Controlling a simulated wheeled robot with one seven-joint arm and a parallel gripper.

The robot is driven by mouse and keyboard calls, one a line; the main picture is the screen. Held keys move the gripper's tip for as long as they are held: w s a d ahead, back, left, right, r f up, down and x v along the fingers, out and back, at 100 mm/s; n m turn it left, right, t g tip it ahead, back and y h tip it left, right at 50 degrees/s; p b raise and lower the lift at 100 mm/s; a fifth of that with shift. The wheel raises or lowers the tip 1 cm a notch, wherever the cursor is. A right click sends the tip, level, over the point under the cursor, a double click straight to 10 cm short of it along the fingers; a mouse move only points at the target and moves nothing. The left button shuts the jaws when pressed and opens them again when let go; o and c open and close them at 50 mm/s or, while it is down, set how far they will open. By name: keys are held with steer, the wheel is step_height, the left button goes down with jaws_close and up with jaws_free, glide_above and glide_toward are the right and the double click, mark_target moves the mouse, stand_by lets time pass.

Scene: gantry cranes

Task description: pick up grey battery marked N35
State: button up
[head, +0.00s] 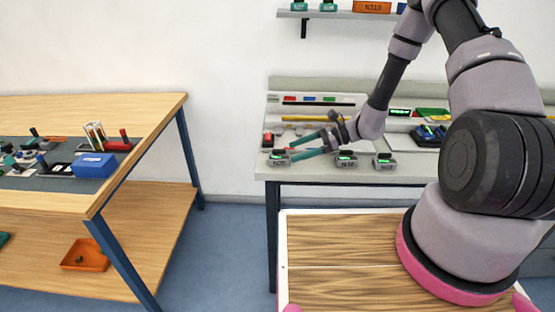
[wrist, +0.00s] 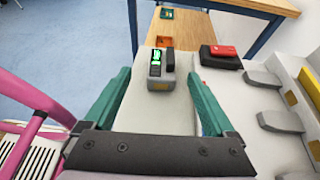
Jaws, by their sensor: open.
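Several grey batteries with green lit displays stand along the front edge of the white bench. The leftmost grey battery (head: 279,160) is nearest my gripper; its small marking may be N35, but I cannot read it surely. In the wrist view this battery (wrist: 160,72) stands ahead of my gripper, between the lines of the two teal fingers. My gripper (head: 291,151) is open and empty, just to the right of and above that battery. Two other grey batteries, a middle one (head: 346,161) and a right one (head: 384,161), stand farther right along the edge.
A red block on a black base (wrist: 222,52) stands beside the battery, away from the bench edge. Grey pieces (wrist: 280,121) lie behind. A wooden table (head: 150,110) stands left across a floor gap, with an orange tray (head: 85,255) on its lower shelf.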

mark_target(280, 155)
steer(key=x, duration=0.7)
steer(key=shift+w, duration=0.2)
steer(key=shift+d, duration=0.1)
jaws_close()
